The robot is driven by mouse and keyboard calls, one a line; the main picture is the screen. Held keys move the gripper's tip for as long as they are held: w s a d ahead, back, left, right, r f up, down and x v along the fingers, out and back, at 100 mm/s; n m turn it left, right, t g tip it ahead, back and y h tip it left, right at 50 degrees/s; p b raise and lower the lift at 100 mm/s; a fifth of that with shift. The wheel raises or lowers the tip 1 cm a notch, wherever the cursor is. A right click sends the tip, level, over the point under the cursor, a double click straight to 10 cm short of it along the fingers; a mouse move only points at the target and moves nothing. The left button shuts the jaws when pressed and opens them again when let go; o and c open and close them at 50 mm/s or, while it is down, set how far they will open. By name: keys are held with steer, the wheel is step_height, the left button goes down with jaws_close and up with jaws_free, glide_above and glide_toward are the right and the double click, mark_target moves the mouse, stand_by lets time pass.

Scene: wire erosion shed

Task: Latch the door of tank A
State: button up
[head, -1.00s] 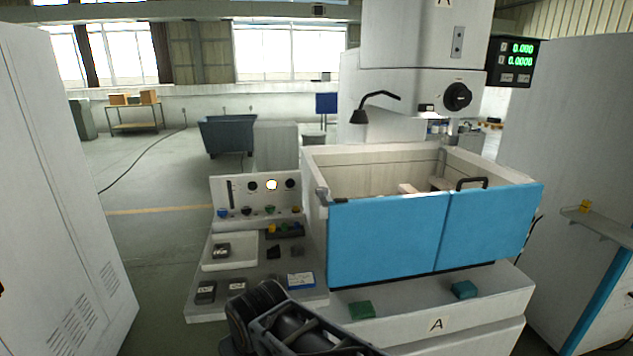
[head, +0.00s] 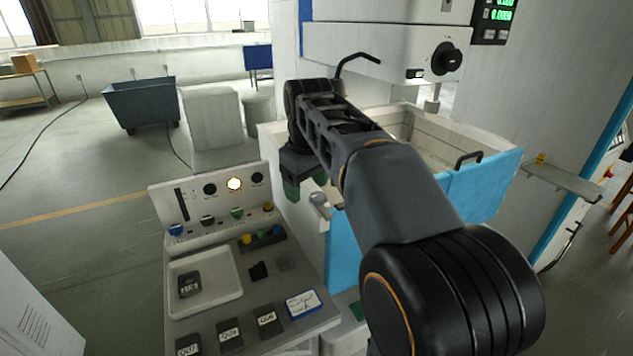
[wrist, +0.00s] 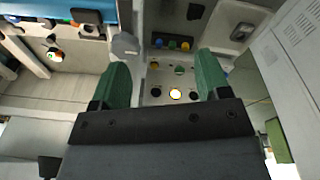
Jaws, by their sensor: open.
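Tank A's blue door (head: 485,187) appears to stand against the tank's front, with a black handle (head: 467,158) near its top right. My arm hides much of its middle. A grey latch knob (head: 319,203) sits at the tank's front left corner, beside the blue door edge; it also shows in the wrist view (wrist: 125,45). My gripper (head: 306,186) is open and empty, its green fingers pointing down just above and left of the knob. In the wrist view the knob lies beyond the left fingertip, and my gripper (wrist: 162,72) shows a wide gap. I cannot see any contact.
A control console (head: 210,255) with buttons, a lit lamp (head: 234,184), a shallow tray (head: 228,280) and several dark blocks stands left of the tank. The white tank wall (head: 272,145) rises beside my gripper. A grey shelf (head: 565,178) is at right.

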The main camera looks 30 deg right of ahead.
step_height(320, 180, up, 7)
steer(key=n+g+p, duration=0.1)
steer(key=n+p, duration=0.1)
glide_above(318, 195)
step_height(318, 195, down, 13)
steer(key=shift+f+b, duration=0.2)
steer(key=shift+b, duration=0.4)
steer(key=shift+a, duration=0.15)
steer(key=c, duration=0.9)
steer(key=shift+c, duration=0.2)
